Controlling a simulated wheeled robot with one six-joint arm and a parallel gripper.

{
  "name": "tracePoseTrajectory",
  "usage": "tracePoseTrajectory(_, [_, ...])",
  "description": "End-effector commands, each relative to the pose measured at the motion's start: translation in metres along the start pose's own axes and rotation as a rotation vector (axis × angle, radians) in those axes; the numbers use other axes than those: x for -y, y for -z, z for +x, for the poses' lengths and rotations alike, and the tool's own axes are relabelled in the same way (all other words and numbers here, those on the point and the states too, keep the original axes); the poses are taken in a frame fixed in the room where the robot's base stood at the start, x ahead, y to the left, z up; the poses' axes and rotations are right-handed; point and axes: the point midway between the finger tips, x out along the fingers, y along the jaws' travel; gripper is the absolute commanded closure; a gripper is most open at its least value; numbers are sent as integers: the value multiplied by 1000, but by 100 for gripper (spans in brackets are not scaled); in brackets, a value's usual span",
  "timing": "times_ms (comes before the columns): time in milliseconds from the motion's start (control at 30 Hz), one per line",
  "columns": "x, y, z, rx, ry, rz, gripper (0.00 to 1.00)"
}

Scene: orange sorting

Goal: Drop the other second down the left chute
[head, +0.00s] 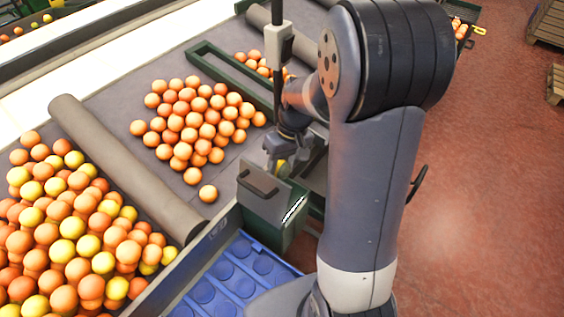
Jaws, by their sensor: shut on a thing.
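My gripper (279,163) is shut on a small yellow fruit (281,165), mostly hidden by the fingers. It hangs just behind and above a grey-green box (272,222) with a dark handle on its slanted top, at the belt's near right edge. A second green-framed opening (316,172) lies just right of it, partly hidden by my arm. I cannot tell for sure which of these is the left chute.
A grey roller (125,165) separates this belt from a big mixed heap of orange and yellow fruit (70,235) at lower left. A green divider frame (235,78) stands behind the pile. A blue tray (235,275) sits in front.

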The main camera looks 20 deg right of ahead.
Motion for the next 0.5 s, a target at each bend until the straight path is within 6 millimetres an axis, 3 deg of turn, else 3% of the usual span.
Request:
tracePoseTrajectory(233, [-8, 0, 34, 1, 1, 0, 78])
tracePoseTrajectory(500, [-10, 0, 43, 0, 0, 0, 78])
